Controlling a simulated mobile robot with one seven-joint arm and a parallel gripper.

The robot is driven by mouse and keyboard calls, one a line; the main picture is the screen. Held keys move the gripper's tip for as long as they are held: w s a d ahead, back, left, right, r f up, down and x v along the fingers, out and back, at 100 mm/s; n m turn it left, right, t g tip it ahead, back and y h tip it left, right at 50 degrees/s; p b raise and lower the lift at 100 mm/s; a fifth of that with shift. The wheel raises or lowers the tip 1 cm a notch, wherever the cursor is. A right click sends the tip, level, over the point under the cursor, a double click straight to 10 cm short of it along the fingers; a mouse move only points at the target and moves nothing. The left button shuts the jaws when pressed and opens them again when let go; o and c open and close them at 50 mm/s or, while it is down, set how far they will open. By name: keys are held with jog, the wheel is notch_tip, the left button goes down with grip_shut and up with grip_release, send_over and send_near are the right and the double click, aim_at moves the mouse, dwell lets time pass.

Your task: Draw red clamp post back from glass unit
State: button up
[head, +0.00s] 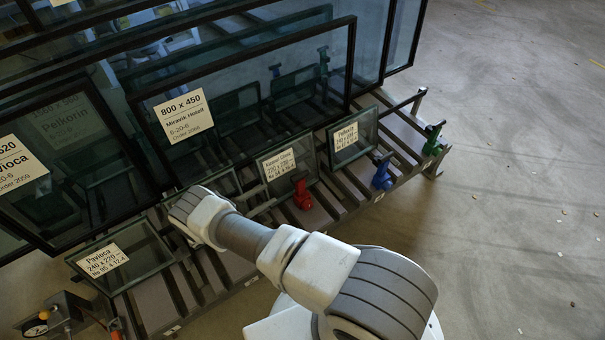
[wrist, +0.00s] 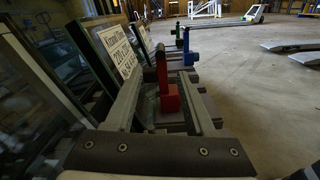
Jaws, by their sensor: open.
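The red clamp post (head: 302,194) stands upright on the rack's slatted base, at the lower right of a small labelled glass unit (head: 303,149). In the wrist view the red post (wrist: 171,102) has a block-like foot and a dark upper stem. The glass unit (wrist: 97,62) leans to its left there. My gripper (wrist: 162,76) is open; its two grey fingers point forward, one on each side of the post in the picture. No contact shows, and I cannot tell the depth between them. In the head view my arm's wrist hides most of the gripper.
A blue post (head: 381,172) and a green post (head: 433,138) stand farther right along the rack. Another small pane (head: 352,136) stands behind the blue one. Large framed panes (head: 250,45) lean behind. A labelled pane (head: 123,259) is at left. Open floor (head: 520,200) lies right.

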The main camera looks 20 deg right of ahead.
aim_at(305, 172)
jog(key=w+d, duration=0.1)
jog(key=d, duration=0.4)
jog(key=w+d, duration=0.1)
jog(key=d, duration=0.4)
jog(key=w+d+b, duration=0.1)
jog(key=d, duration=0.4)
jog(key=shift+d, duration=0.25)
grip_shut()
dwell(0.7)
